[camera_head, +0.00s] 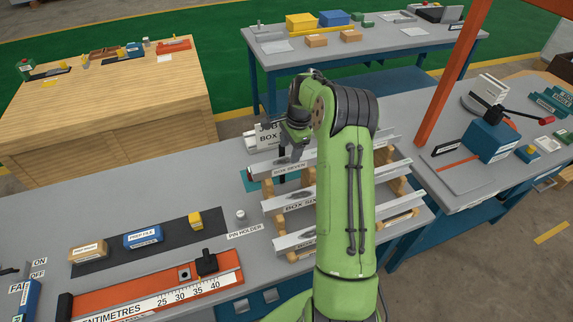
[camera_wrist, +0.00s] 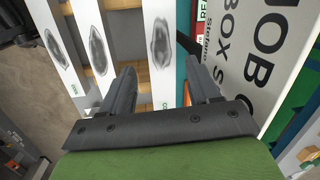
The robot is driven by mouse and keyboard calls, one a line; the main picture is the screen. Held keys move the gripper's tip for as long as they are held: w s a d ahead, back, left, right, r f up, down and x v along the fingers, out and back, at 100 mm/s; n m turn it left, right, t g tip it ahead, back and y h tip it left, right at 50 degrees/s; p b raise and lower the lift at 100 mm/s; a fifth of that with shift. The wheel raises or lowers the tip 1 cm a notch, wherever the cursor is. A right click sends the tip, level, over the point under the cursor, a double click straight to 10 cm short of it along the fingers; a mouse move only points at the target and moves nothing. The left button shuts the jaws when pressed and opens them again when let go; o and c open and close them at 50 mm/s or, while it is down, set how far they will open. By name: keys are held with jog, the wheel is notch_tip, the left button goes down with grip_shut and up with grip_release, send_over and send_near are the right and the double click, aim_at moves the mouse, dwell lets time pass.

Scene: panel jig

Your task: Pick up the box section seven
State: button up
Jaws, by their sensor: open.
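Box section seven (camera_head: 266,172), a pale metal bar labelled BOX SEVEN, is the farthest of the bars lying across wooden supports. My gripper (camera_head: 287,158) is over its left part, and my arm hides its middle in the head view. In the wrist view, box section seven (camera_wrist: 162,45) is the rightmost pale bar, with a dark oval mark at its end. My gripper (camera_wrist: 157,58) is open there, with its fingers on either side of this bar's line. Whether they touch it or are still above it I cannot tell.
Box section six (camera_head: 280,206) and another bar (camera_head: 290,243) lie nearer, parallel to it. A job card (camera_head: 266,137) stands just behind; it is close beside my right finger in the wrist view (camera_wrist: 240,60). An orange post (camera_head: 450,75) rises at the right.

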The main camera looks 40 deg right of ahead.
aim_at(288, 160)
jog(key=f, duration=0.3)
jog(key=w+f, duration=0.1)
jog(key=f, duration=0.1)
jog(key=shift+f, duration=0.3)
jog(key=shift+s, duration=0.1)
grip_shut()
jog(key=shift+r, duration=0.15)
notch_tip(288, 160, up, 18)
jog(key=p, duration=0.1)
jog(key=shift+p, duration=0.35)
